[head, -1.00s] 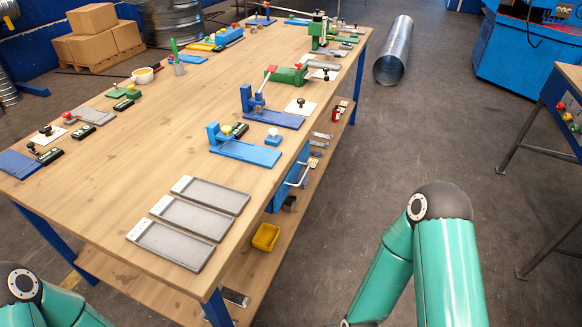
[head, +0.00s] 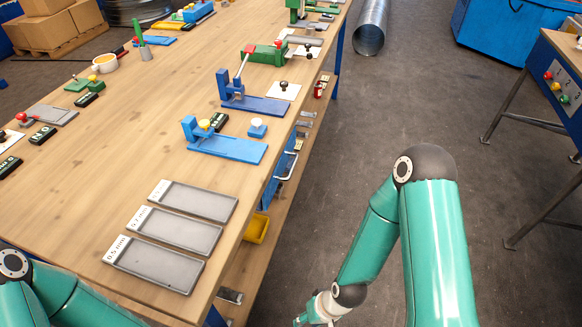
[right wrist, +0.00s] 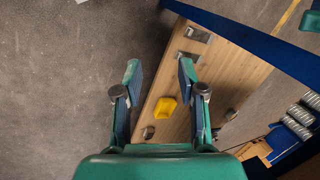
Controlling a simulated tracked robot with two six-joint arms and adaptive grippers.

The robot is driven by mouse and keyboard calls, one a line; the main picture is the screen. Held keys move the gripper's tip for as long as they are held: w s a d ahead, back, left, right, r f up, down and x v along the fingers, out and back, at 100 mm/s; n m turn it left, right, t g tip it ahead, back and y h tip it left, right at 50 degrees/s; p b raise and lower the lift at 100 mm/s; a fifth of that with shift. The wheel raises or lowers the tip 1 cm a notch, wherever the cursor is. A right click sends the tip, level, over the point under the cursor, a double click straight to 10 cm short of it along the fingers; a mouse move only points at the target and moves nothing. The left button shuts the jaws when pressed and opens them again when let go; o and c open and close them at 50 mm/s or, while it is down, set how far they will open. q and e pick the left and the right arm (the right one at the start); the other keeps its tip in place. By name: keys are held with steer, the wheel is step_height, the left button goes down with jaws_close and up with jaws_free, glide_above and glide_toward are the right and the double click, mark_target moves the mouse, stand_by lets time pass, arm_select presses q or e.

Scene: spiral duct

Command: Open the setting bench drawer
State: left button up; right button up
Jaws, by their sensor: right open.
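The setting bench (head: 100,190) is a long wooden-topped table on blue legs. Its blue drawer (head: 270,190) sits under the right edge of the top, seen at a steep angle, with a pale bar handle (head: 288,166) on its front. The drawer looks closed. My right gripper (head: 303,320) is only partly visible at the bottom of the head view, low beside the bench and nearer to me than the drawer. In the right wrist view its two fingers (right wrist: 160,72) are apart with nothing between them. My left gripper is out of view.
A lower wooden shelf (right wrist: 222,75) holds a yellow bin (right wrist: 165,108) and small metal pieces. Three grey trays (head: 180,232) and blue presses (head: 225,147) stand on the top.

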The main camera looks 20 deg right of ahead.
steer(key=w+d+f+n+t+b, duration=0.2)
steer(key=w+f+t+b, duration=0.1)
steer(key=w+b, duration=0.3)
steer(key=w+d+f+n+t+b, duration=0.1)
steer(key=w+d+f+t+b, duration=0.15)
steer(key=w, duration=0.55)
steer(key=n+t+y+b, duration=0.7)
steer(key=n+t+b, duration=0.4)
steer(key=n+b, duration=1.45)
glide_toward(292, 166)
steer(key=w+a+m+b, duration=0.1)
steer(key=w, duration=0.1)
steer(key=w+a+b, duration=0.2)
steer(key=w, duration=0.1)
steer(key=w+a+r+m+b, duration=0.1)
steer(key=w+a, duration=0.1)
steer(key=w, duration=0.1)
steer(key=shift+w+a+r+m, duration=0.1)
steer(key=shift+a+m, duration=0.05)
steer(key=shift+m, duration=0.2)
jaws_close()
